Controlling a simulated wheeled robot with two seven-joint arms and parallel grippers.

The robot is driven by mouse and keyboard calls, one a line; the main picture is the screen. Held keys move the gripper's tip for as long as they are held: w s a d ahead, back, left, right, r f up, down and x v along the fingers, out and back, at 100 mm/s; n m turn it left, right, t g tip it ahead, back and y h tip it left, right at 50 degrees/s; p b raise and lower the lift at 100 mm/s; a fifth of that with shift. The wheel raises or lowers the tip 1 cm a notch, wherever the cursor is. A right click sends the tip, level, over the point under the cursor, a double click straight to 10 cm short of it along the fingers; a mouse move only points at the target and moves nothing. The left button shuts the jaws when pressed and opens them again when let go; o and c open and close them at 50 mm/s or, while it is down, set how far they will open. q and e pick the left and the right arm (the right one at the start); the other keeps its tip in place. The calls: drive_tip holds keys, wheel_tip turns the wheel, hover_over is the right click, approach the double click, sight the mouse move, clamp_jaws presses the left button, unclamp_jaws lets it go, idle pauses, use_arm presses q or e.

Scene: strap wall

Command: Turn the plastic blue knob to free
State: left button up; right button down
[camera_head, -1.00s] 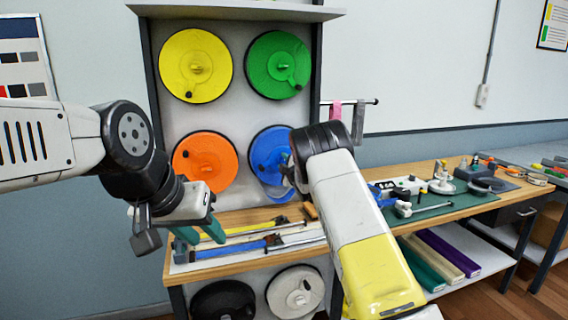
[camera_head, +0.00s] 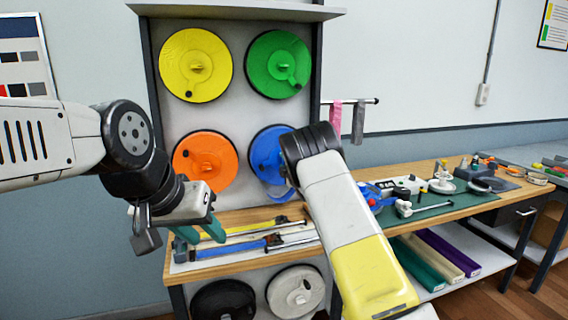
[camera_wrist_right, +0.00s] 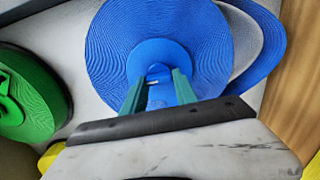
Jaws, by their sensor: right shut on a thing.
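The blue reel (camera_head: 264,155) hangs on the wall panel, partly hidden behind my right arm in the head view. In the right wrist view the blue reel (camera_wrist_right: 105,50) fills the upper middle. Its small blue knob (camera_wrist_right: 158,72) stands at the centre hub. My right gripper (camera_wrist_right: 157,88) has its two green fingers on either side of the knob and is shut on it. In the head view its fingers are hidden behind my wrist. My left gripper (camera_head: 201,233) is open and empty, in front of the bench edge, away from the reel.
Yellow (camera_head: 196,65), green (camera_head: 278,65) and orange (camera_head: 205,160) reels hang around the blue one. Below, a wooden bench (camera_head: 240,216) holds straps and tools. More tools lie on a green mat (camera_head: 455,204) at right. The space before the upper reels is free.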

drive_tip(key=shift+f, duration=0.1)
drive_tip(key=c, duration=1)
unclamp_jaws()
drive_tip(key=shift+o, duration=0.2)
drive_tip(key=v, duration=0.7)
drive_tip(key=shift+s, duration=0.4)
drive_tip(key=shift+d, duration=0.1)
